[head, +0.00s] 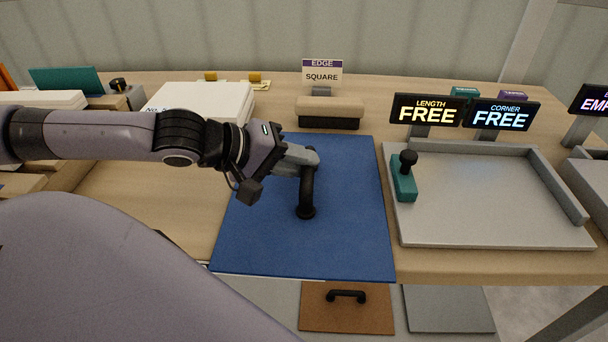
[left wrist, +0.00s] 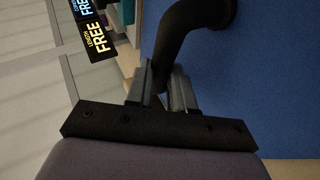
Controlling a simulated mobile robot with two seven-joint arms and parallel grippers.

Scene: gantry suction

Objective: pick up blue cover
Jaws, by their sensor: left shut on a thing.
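The blue cover (head: 345,240) is a flat blue panel at the middle of the table, with a black bar handle (head: 307,196) on it. My left gripper (head: 308,162) reaches in from the left and is shut on the far part of that handle. In the left wrist view the fingers (left wrist: 165,92) close around the black handle (left wrist: 185,40), with the blue cover (left wrist: 270,90) filling the right side. I cannot tell whether the cover lies on the table or is slightly raised. My right gripper is not in view.
A grey tray (head: 480,243) with a teal block with a black knob (head: 404,178) stands right of the cover. Signs reading LENGTH FREE (head: 428,110) and CORNER FREE (head: 501,115) stand behind it. A tan and black block (head: 329,112) and white stack (head: 205,98) are behind the cover.

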